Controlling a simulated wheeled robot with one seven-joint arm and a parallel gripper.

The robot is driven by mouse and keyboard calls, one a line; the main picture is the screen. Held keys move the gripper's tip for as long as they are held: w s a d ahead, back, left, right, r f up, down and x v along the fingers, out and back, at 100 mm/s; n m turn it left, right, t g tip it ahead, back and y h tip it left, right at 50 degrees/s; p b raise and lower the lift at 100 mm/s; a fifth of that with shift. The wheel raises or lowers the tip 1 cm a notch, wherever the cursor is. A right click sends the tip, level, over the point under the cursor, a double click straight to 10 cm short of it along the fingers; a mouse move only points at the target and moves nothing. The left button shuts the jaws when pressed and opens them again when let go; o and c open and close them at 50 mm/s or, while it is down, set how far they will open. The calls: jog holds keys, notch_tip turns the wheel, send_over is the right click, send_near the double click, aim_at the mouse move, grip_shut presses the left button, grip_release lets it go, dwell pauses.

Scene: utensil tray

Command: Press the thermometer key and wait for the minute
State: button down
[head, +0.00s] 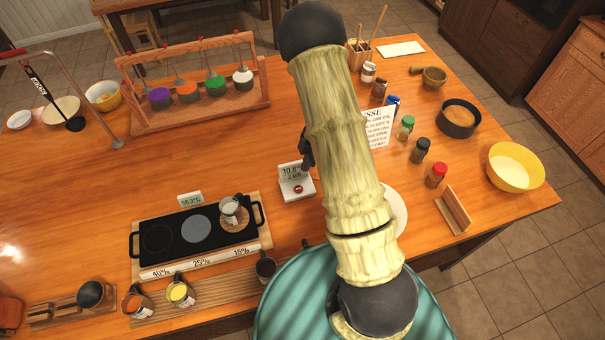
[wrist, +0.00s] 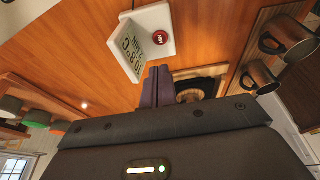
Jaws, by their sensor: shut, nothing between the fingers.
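The thermometer (head: 296,189) is a small white device with an upright display and a red key (head: 298,189) on its base. Its display reads about 10.8, with a smaller line below that I cannot read surely. In the wrist view the thermometer (wrist: 150,38) and its red key (wrist: 160,38) lie just beyond my fingertips. My gripper (head: 305,168) is shut and empty, close beside the display in the head view. In the wrist view my gripper (wrist: 157,70) points toward the thermometer. The fingers appear off the key; I cannot tell whether they touch the casing.
A black hob (head: 172,239) with a metal cup (head: 230,209) on it stands left of the thermometer. A small display (head: 190,199) behind it reads about 56.3°C. A white plate (head: 397,211) is partly hidden by my arm. Spice jars (head: 420,150) stand at right.

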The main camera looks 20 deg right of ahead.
jog(key=v, duration=0.3)
jog(key=shift+w+a, duration=0.1)
jog(key=shift+w, duration=0.1)
dwell(2.2)
notch_tip(320, 180, up, 8)
jog(key=w+m+t+h+b, duration=0.25)
jog(key=m+t+b, duration=0.3)
jog(key=m, duration=0.45)
jog(key=s+a+m+g+b, duration=0.3)
jog(key=s+m, duration=0.5)
jog(key=s, duration=0.9)
jog(key=shift+s+a+h+b, duration=0.25)
jog(key=shift+a+h+b, duration=0.05)
jog(key=shift+h+b, duration=0.15)
